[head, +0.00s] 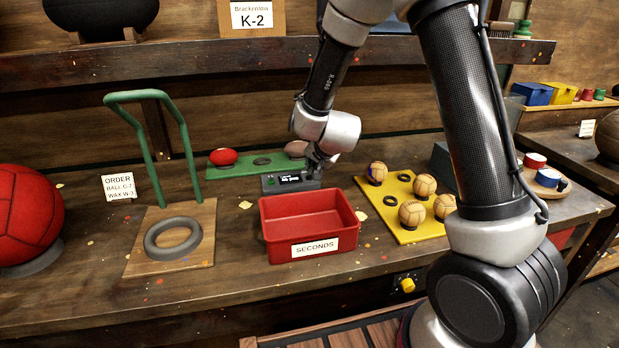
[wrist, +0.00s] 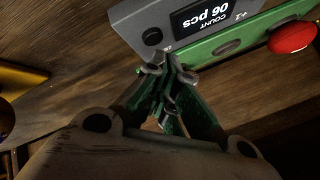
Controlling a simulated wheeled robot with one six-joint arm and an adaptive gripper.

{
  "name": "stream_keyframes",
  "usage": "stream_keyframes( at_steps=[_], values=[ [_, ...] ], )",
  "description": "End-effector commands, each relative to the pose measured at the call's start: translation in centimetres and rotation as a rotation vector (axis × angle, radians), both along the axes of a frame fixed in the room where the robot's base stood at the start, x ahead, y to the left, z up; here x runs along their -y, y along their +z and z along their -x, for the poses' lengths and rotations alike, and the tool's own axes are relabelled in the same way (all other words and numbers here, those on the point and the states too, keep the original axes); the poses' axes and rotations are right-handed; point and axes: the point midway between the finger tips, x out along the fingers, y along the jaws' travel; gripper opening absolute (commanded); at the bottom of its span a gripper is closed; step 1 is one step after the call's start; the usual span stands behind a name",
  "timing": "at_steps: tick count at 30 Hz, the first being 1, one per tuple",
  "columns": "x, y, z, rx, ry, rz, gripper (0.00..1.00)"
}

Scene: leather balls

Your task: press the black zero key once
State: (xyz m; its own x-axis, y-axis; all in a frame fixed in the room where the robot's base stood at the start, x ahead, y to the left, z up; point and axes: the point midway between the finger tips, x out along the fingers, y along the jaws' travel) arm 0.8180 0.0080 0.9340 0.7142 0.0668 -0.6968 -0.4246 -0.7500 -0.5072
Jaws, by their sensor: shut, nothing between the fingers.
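A grey counter box (head: 290,182) stands at the middle of the bench, behind the red bin. In the wrist view the box (wrist: 190,22) appears upside down. Its dark display (wrist: 208,12) reads "06 pcs" with "COUNT" beside it. A round black key (wrist: 152,37) sits on its face, near the end of the box closest to my gripper. My gripper (wrist: 169,71) is shut and empty, with its tips just short of the key in the picture. In the head view my gripper (head: 316,168) hangs at the right end of the box; contact cannot be told.
A red bin (head: 310,222) labelled SECONDS stands in front of the box. A green board (head: 240,170) behind holds a red ball (head: 223,157) and a brownish one. A yellow board (head: 402,218) with several tan balls lies right. A green-handled stand (head: 170,215) is left.

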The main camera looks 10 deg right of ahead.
Motion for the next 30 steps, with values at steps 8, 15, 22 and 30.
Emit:
stream_keyframes(
  at_steps=[8,15,22,30],
  values=[
    [0.0,0.01,0.01,0.0,0.0,0.0,0.0],
    [0.01,0.01,0.0,0.0,0.0,0.0,0.0],
    [0.0,-0.02,0.0,0.0,0.0,0.0,0.0],
    [0.0,-0.76,0.02,-0.001,0.0,0.0,0.0]
  ],
)
